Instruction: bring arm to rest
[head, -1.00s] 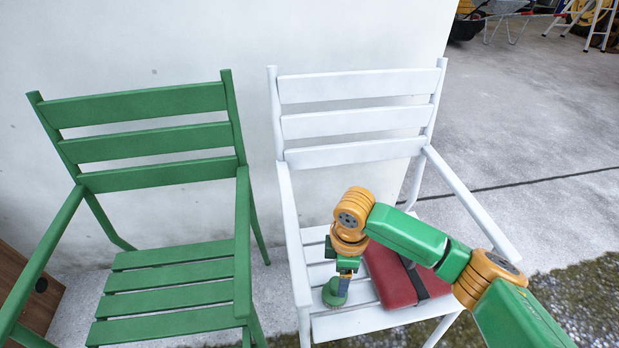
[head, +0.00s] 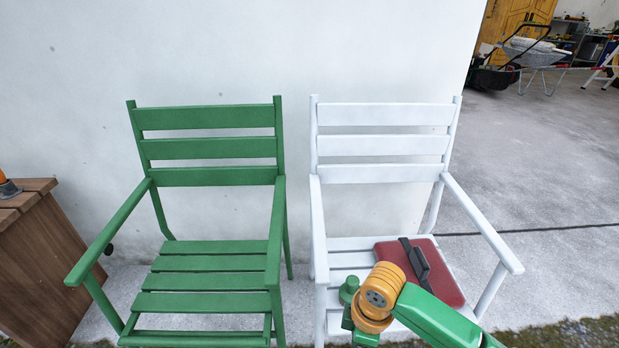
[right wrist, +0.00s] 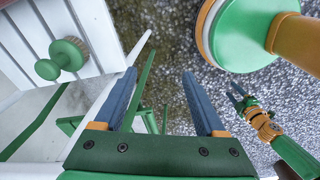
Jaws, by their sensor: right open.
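My right arm enters the head view from the bottom right. Its yellow wrist joint (head: 379,292) is in front of the white chair's seat, and the jaws are hidden there. In the right wrist view my right gripper (right wrist: 159,76) is open, with nothing between its blue fingers. A green spool-like piece (right wrist: 61,60) lies on the white slats, apart from the fingers; it also shows in the head view (head: 349,290). My left gripper (right wrist: 237,94) appears small in the right wrist view, over gravel; its jaw state is unclear. It is outside the head view.
The white chair (head: 383,173) holds a red pad (head: 440,272) with a black strip across it. A green chair (head: 205,302) stands to its left, beside a wooden box (head: 55,265). A white wall is behind. Open concrete (head: 560,190) lies to the right.

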